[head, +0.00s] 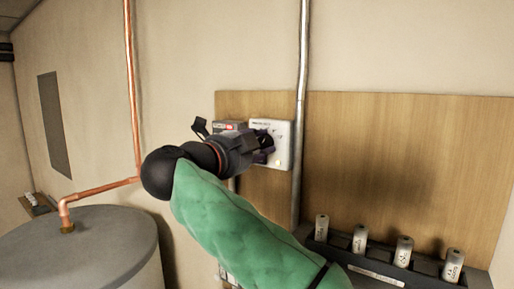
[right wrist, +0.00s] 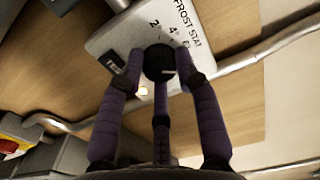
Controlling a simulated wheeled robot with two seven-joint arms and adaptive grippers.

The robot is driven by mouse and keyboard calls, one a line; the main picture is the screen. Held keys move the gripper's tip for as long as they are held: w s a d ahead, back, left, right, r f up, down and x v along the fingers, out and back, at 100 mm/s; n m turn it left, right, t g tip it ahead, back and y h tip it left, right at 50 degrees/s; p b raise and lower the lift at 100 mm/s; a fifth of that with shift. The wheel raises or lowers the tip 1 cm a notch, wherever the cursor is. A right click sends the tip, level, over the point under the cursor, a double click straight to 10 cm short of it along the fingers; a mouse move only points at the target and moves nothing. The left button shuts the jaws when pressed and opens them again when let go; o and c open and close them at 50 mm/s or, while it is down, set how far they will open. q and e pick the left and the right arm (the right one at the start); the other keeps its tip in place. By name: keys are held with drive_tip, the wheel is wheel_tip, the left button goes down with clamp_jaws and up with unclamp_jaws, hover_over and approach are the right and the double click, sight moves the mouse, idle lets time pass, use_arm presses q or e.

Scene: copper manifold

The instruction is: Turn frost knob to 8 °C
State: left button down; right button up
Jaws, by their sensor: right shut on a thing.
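The frost stat (head: 284,129) is a pale box on the wooden board; it also shows in the right wrist view (right wrist: 122,36) with the words FROST STAT and a few scale numbers. Its round black knob (right wrist: 159,63) sits between the fingers of my right gripper (right wrist: 160,80). The fingers are shut on the knob, one on each side and one below. In the head view my right gripper (head: 268,146) reaches the front of the box and hides the knob and part of the scale. The knob's setting cannot be read. My left gripper is not in view.
A grey pipe (head: 302,60) runs vertically just right of the frost stat. A grey box with a red label (head: 228,126) is close on its left. Several white cylinders stand in a dark rack (head: 375,268) at the lower right. A tank (head: 90,240) with copper pipe (head: 131,90) stands left.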

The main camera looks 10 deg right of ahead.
drive_tip(key=shift+s+d+r, duration=0.1)
drive_tip(key=shift+d, duration=0.1)
drive_tip(key=o, duration=1.2)
drive_tip(key=shift+c, duration=0.2)
drive_tip(key=shift+s+d, duration=0.15)
drive_tip(key=shift+a, duration=0.4)
drive_tip(key=v, duration=1.1)
drive_tip(key=shift+s, duration=0.3)
